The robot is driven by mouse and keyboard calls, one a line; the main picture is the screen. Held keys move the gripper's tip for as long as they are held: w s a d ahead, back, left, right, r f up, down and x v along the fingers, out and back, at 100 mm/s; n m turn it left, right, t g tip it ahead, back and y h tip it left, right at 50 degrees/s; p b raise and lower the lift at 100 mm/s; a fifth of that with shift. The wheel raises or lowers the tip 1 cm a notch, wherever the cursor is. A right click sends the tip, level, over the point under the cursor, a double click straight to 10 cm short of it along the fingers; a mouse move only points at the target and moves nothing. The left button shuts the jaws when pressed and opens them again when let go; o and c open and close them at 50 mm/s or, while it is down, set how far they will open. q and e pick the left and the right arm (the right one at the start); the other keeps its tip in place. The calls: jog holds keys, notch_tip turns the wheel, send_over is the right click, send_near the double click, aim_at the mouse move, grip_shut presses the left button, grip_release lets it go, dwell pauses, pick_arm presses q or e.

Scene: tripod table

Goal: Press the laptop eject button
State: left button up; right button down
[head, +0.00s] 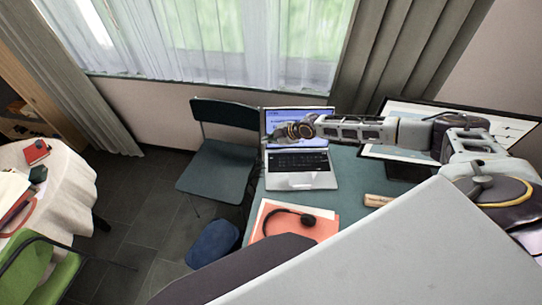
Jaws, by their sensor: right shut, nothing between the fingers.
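An open silver laptop (302,180) stands on the green desk, with its dark keyboard and touchpad facing me. Its lit screen (280,117) is partly covered by my right arm, which reaches in from the right. My right gripper (272,138) is at the arm's left end, in front of the screen near its left side. It is shut with nothing in it. The gripper looks small and its fingertips are hard to make out; I cannot tell whether it touches the laptop. The eject button cannot be made out. My left gripper is not in view.
A headset (290,216) lies on an orange folder (320,229) on the desk (349,186). A large monitor (398,108) stands behind my right arm. A dark green chair (220,166) is left of the desk. A white-clothed table (68,193) and green chair (52,280) are far left.

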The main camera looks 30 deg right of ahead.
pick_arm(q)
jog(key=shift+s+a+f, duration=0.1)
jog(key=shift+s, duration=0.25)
pick_arm(e)
jog(key=b, duration=0.5)
send_over(270, 160)
jog(key=shift+f, duration=3.15)
pick_arm(q)
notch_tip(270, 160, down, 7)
jog(key=b, duration=0.1)
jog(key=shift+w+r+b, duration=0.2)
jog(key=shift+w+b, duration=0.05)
jog(key=shift+b, duration=0.1)
pick_arm(e)
jog(key=shift+f, duration=1.2)
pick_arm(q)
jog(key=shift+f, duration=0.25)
pick_arm(e)
jog(key=shift+f, duration=0.2)
pick_arm(q)
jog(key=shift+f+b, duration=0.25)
jog(key=shift+b, duration=0.25)
pick_arm(e)
jog(key=shift+f, duration=0.25)
